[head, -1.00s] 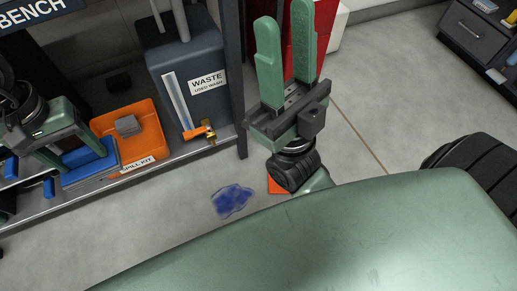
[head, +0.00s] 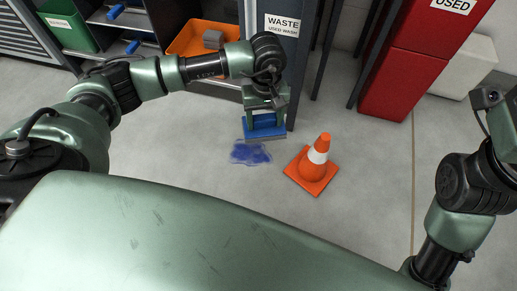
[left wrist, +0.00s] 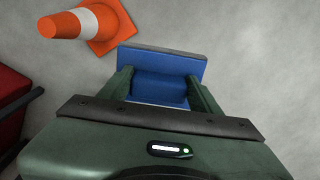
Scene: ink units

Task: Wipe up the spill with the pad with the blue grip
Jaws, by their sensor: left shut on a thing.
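The spill (head: 250,153) is a dark blue wet patch on the grey floor in the head view. My left gripper (head: 265,121) is shut on the blue grip of the pad (head: 263,128), just behind the spill and slightly to its right. The pad has a blue top and a thin grey edge. Whether it touches the floor is hard to tell. In the left wrist view the pad (left wrist: 171,57) sits between both fingers, and the spill does not show. My right arm is at the right edge of the head view, with its gripper out of the picture.
An orange cone (head: 315,166) stands on the floor close to the right of the spill. The shelf with the orange spill kit bin (head: 195,40) and the waste container (head: 281,27) are behind. A red cabinet (head: 405,75) stands back right. Floor left of the spill is clear.

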